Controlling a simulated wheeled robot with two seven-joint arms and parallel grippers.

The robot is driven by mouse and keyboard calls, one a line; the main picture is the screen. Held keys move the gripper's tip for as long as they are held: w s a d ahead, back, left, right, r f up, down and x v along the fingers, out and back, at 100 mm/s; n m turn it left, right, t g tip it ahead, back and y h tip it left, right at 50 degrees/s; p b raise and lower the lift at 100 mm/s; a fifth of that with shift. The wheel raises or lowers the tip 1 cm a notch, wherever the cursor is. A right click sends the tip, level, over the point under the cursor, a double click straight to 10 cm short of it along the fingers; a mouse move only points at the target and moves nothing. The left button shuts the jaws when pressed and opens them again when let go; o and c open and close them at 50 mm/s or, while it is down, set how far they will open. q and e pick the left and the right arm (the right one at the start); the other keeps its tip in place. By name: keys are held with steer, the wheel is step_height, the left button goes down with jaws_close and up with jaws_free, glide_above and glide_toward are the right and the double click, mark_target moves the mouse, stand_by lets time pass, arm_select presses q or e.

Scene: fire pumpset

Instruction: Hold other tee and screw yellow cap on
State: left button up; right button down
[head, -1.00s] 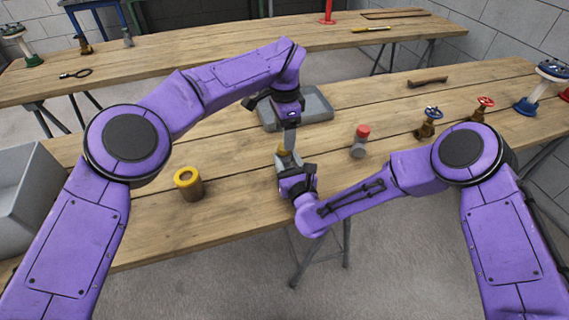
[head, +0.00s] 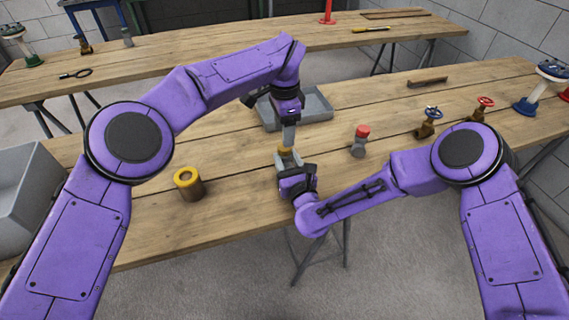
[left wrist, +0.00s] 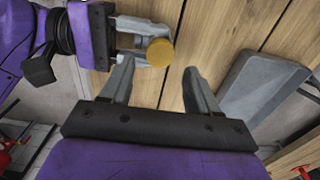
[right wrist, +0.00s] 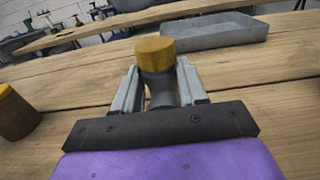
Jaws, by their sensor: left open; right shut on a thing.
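My right gripper (right wrist: 158,95) is shut on a grey tee (right wrist: 160,92), which it holds upright over the near bench. A yellow cap (right wrist: 155,55) sits on top of the tee; it also shows in the left wrist view (left wrist: 160,52). I cannot tell how tightly the cap is seated. My left gripper (head: 288,148) points down just above the cap in the head view. In the left wrist view its fingers (left wrist: 160,88) are apart with nothing between them, and the cap is beyond them. Another grey tee with a red cap (head: 361,138) stands on the bench to the right.
A grey tray (head: 318,108) lies behind my grippers.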

arm_select(q)
step_height(320, 180, down, 5)
steer(key=shift+f, duration=0.2)
steer(key=c, duration=1)
steer(key=o, duration=1.1)
steer(key=shift+r, duration=0.1)
steer(key=shift+r, duration=2.2)
steer(key=o, duration=0.6)
steer(key=shift+c, duration=0.2)
